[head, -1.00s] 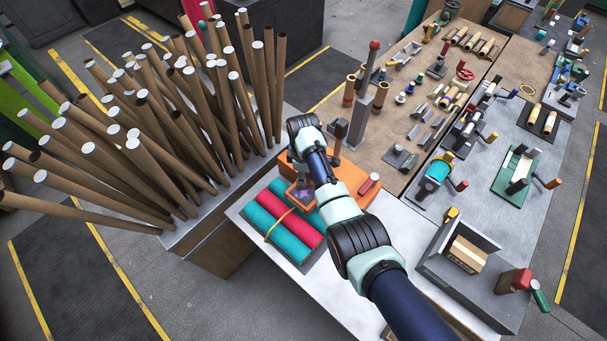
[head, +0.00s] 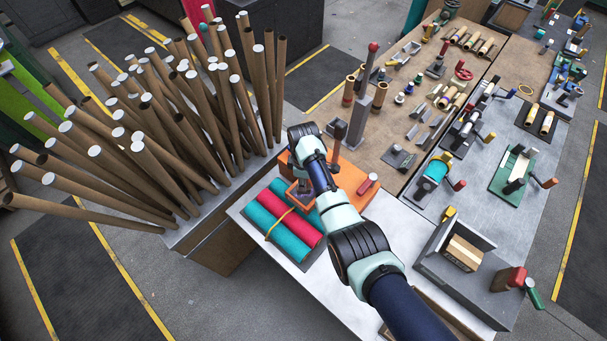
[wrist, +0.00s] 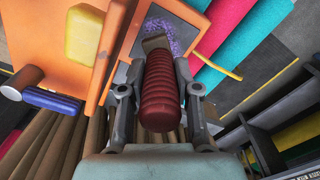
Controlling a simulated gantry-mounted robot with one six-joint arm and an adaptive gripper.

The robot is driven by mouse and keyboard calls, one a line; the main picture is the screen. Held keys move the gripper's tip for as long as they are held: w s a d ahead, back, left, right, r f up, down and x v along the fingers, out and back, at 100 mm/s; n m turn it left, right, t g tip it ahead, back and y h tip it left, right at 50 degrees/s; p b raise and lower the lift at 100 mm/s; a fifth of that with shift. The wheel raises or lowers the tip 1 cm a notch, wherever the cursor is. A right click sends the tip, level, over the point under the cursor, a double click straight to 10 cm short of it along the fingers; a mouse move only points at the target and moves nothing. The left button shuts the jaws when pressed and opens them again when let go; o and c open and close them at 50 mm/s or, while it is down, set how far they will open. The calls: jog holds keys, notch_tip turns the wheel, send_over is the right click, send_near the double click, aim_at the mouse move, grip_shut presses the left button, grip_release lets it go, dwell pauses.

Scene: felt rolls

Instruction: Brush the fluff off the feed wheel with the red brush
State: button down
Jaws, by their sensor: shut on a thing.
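My gripper (wrist: 157,95) is shut on the ribbed dark red handle of the red brush (wrist: 160,92). The brush's grey ferrule points away from my gripper toward a framed opening in the orange machine (wrist: 107,50). Purple fluff (wrist: 178,37) shows in that opening, just beyond the ferrule. The bristles cannot be made out, so I cannot tell whether they touch the fluff. The feed wheel is not clearly visible. In the head view the orange machine (head: 350,180) stands below my wrist, and my arm hides most of the gripper and brush.
Teal and red felt rolls (head: 285,220) lie beside the machine, with a yellow band across them. Many cardboard tubes (head: 150,140) stand in a bin at left. A post with a red tip (head: 372,60) rises behind the machine. Tools crowd the benches at right.

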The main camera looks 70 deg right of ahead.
jog(key=shift+s+a+r+p, duration=0.2)
jog(key=shift+a+p, duration=0.25)
jog(key=shift+p, duration=0.25)
jog(key=shift+s+a+r+p, duration=0.1)
jog(key=shift+s+a+p, duration=0.1)
jog(key=shift+a+p, duration=0.4)
jog(key=shift+f, duration=0.2)
jog(key=shift+f, duration=0.1)
jog(key=shift+w+d+f+b, duration=0.2)
jog(key=shift+d+b, duration=0.3)
jog(key=shift+b, duration=0.2)
jog(key=d+b, duration=0.1)
jog(key=w+d+b, duration=0.1)
jog(key=b, duration=0.1)
jog(key=shift+d, duration=0.1)
jog(key=shift+d+r+b, duration=0.1)
jog(key=shift+r+b, duration=0.05)
jog(key=shift+b, duration=0.15)
jog(key=shift+r+p, duration=0.15)
jog(key=shift+p, duration=0.2)
